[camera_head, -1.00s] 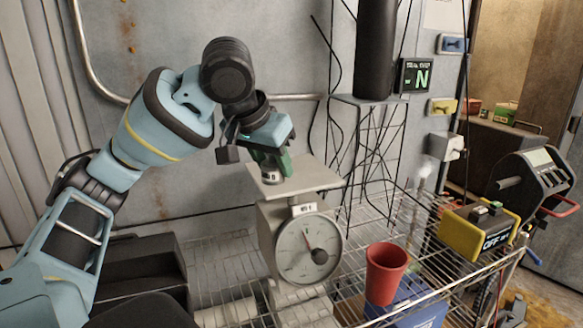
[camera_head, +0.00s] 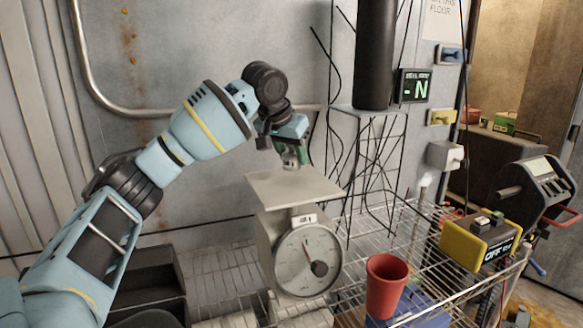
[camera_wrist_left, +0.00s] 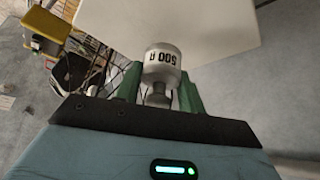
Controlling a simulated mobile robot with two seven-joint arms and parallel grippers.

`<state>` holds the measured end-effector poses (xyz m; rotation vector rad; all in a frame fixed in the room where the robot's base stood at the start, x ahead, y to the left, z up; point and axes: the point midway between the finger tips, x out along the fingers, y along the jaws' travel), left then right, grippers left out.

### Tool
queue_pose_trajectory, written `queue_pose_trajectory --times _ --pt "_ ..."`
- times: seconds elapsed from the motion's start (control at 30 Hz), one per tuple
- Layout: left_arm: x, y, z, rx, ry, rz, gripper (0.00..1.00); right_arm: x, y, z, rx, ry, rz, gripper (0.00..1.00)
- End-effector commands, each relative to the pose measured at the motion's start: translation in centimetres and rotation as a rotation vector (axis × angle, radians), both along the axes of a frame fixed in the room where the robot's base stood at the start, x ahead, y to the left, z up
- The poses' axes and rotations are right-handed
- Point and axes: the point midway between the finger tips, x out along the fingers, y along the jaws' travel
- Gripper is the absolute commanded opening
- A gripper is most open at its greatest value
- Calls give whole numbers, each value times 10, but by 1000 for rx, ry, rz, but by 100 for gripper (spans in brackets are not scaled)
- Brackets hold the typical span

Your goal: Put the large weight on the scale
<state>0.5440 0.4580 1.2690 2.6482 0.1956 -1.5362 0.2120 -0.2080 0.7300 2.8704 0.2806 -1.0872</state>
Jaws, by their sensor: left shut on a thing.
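My left gripper (camera_head: 291,150) is shut on a metal weight (camera_head: 291,161) above the scale's flat plate. In the left wrist view the silver weight (camera_wrist_left: 162,62) is marked 500 and sits between the green fingers (camera_wrist_left: 160,92) of my gripper, gripped by its narrow neck. The scale (camera_head: 307,262) has a round dial and a pale square plate (camera_head: 305,188), which also shows in the left wrist view (camera_wrist_left: 215,25). The weight appears a little above the plate; I cannot tell the exact gap. The plate looks bare. My right gripper is not in view.
The scale stands on a wire rack (camera_head: 220,265). A red cup (camera_head: 385,285) stands to its front right. A black and yellow box (camera_head: 480,240) is farther right. A black cylinder (camera_head: 375,55) stands on a wire stand (camera_head: 368,150) behind the scale. A dark box (camera_head: 155,285) is at left.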

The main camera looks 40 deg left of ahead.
Motion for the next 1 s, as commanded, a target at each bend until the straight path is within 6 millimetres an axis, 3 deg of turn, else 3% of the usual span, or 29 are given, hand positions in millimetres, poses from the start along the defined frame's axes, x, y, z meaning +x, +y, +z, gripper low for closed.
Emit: queue_pose_trajectory --times 0.17,0.47,0.87,0.9,1.0 --pt "0 0 -1 1 -5 0 0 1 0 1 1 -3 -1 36" --pt "-1 1 -31 0 -5 2 0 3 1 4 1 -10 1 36" --pt "0 0 -36 -1 -4 1 0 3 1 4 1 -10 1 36" --pt "0 0 -37 0 -1 1 43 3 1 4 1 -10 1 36" --pt "0 0 -37 0 -1 1 56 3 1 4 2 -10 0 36"
